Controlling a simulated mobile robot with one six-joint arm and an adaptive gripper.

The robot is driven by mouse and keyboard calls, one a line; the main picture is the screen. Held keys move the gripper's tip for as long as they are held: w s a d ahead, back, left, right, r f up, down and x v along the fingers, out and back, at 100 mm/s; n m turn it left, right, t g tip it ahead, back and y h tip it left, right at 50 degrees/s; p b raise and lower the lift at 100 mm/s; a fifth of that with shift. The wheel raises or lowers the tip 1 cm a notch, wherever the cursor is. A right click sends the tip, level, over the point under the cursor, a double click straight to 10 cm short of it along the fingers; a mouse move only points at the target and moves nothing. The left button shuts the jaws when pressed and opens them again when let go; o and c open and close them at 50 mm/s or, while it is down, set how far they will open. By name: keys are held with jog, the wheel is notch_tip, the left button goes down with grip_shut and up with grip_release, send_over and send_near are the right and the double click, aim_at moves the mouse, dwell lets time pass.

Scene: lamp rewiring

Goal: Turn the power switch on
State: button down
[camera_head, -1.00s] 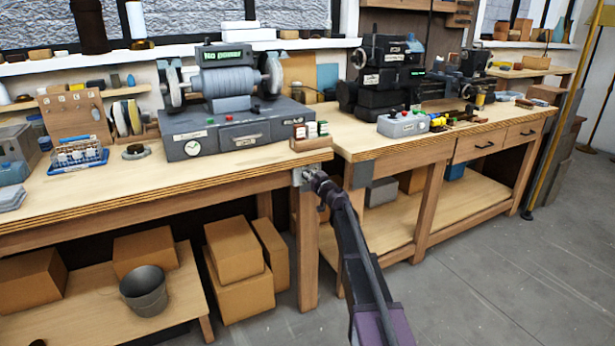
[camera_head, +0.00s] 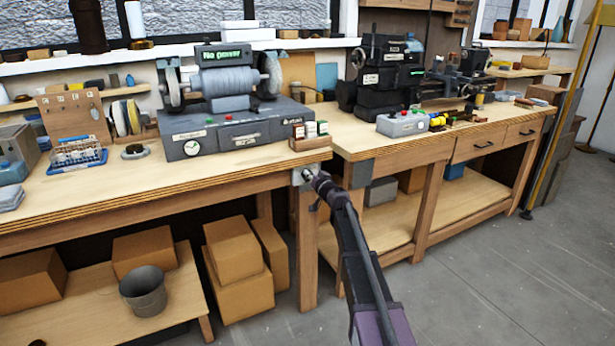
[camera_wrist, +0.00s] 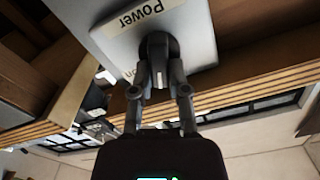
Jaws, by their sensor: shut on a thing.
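The power switch is a light grey box (camera_head: 298,177) on the front corner of the left workbench. In the wrist view its pale plate (camera_wrist: 195,28) bears a "Power" label, upside down in the picture, and a dark knob (camera_wrist: 157,44). Part of a second marking shows beside the knob, mostly hidden. My gripper (camera_wrist: 159,88) is shut on the knob, one finger on each side. In the head view my gripper (camera_head: 316,181) reaches the box from the front and hides the knob. The grey machine's display (camera_head: 223,56) reads "No power".
The bench edge (camera_head: 235,165) runs just above the switch. A small rack (camera_head: 310,143) stands on the bench over it. A right-hand bench (camera_head: 440,145) stands beside my arm.

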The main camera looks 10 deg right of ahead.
jog(key=m, duration=0.9)
jog(key=f+m+b, duration=0.1)
jog(key=m, duration=0.3)
jog(key=shift+s+d, duration=0.1)
jog(key=shift+d, duration=0.15)
jog(key=shift+m, duration=0.4)
jog(key=c, duration=0.6)
grip_release()
jog(key=shift+d, duration=0.1)
